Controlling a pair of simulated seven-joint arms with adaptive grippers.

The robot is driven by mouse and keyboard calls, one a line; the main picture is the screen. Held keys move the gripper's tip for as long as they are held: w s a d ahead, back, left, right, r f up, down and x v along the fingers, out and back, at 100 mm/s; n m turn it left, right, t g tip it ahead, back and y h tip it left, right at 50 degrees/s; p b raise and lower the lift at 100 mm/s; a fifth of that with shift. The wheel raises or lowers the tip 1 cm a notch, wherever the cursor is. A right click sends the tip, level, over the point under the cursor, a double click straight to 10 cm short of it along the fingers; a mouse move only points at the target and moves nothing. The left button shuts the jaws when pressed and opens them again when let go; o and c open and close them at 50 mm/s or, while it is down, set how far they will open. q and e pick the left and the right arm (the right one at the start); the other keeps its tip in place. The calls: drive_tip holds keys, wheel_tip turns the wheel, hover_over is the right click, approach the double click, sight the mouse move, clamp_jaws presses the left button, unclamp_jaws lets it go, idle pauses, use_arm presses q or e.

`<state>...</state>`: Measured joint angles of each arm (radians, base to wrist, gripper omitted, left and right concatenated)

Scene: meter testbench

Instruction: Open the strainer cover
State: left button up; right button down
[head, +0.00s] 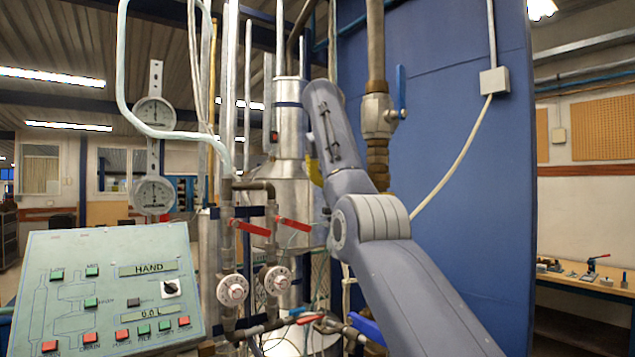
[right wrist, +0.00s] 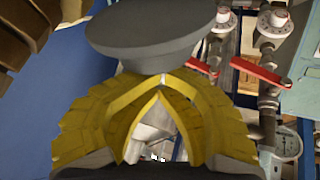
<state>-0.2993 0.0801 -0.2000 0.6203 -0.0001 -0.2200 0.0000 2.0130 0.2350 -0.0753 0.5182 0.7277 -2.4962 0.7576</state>
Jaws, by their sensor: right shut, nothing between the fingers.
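My right arm reaches up across the middle of the head view, and a small yellow part of my right gripper (head: 315,171) shows behind its forearm. In the right wrist view the yellow fingers of my right gripper (right wrist: 158,90) are shut with nothing between them. A smooth grey round piece (right wrist: 160,35) lies right at the fingertips and overlaps them in the picture. I cannot tell whether it is the strainer cover or whether the fingers touch it. No strainer cover can be made out for sure in the head view. My left gripper is not in view.
A metal vessel (head: 290,195) stands behind my right arm. Red-handled valves (head: 248,228) and white dials (head: 232,290) are left of it. A brass pipe with a blue-handled valve (head: 378,115) runs beside a blue panel (head: 460,150). A control box (head: 105,270) stands at lower left.

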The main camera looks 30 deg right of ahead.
drive_tip(key=shift+w+f, duration=0.2)
drive_tip(key=shift+f, duration=0.3)
drive_tip(key=shift+w+f, duration=0.2)
drive_tip(key=shift+f, duration=0.3)
drive_tip(key=c, duration=2.2)
unclamp_jaws()
drive_tip(key=c, duration=2)
unclamp_jaws()
drive_tip(key=shift+a, duration=0.15)
drive_tip(key=o, duration=0.7)
drive_tip(key=shift+g, duration=0.3)
drive_tip(key=shift+a+r, duration=0.1)
drive_tip(key=shift+r, duration=0.4)
drive_tip(key=shift+v, duration=4.05)
